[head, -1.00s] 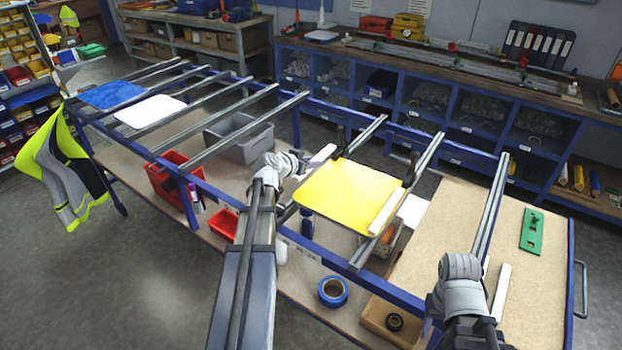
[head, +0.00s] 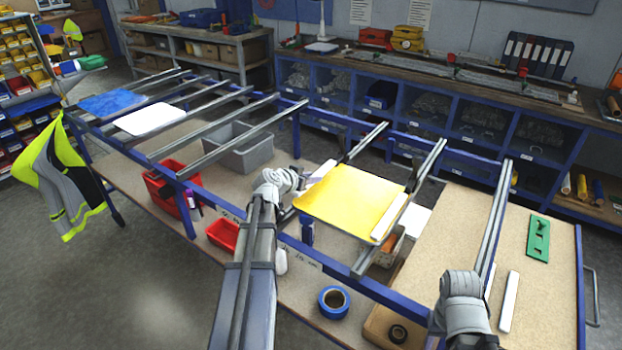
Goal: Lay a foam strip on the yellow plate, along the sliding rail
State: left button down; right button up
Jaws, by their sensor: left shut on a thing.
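The yellow plate (head: 345,205) lies across the grey rails of the blue frame. One white foam strip (head: 389,218) lies along its right edge, beside a rail. My left gripper (head: 305,187) is at the plate's left edge, shut on another white foam strip (head: 319,172). This strip slants along that edge; I cannot tell whether it touches the plate. My left wrist hides its near end. My right arm's end (head: 463,290) is over the beige board at lower right; its fingers are hidden. A loose white strip (head: 509,301) lies on that board, and part of another shows beside my right wrist.
A blue plate (head: 112,103) and a white plate (head: 150,119) lie on the rails at left. A green piece (head: 538,238) lies on the beige board (head: 455,225). Red bins, a grey bin (head: 240,150) and a blue tape roll (head: 333,301) sit on the lower shelf.

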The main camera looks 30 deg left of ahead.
pick_arm(q)
jog(key=shift+f, duration=0.35)
jog(key=c, duration=0.6)
grip_release()
jog(key=shift+r, duration=0.15)
jog(key=shift+r, duration=0.2)
jog(key=shift+r+p, duration=0.5)
jog(key=shift+p, duration=0.15)
jog(key=p+v, duration=0.5)
jog(key=v, duration=0.6)
jog(key=shift+s, duration=0.45)
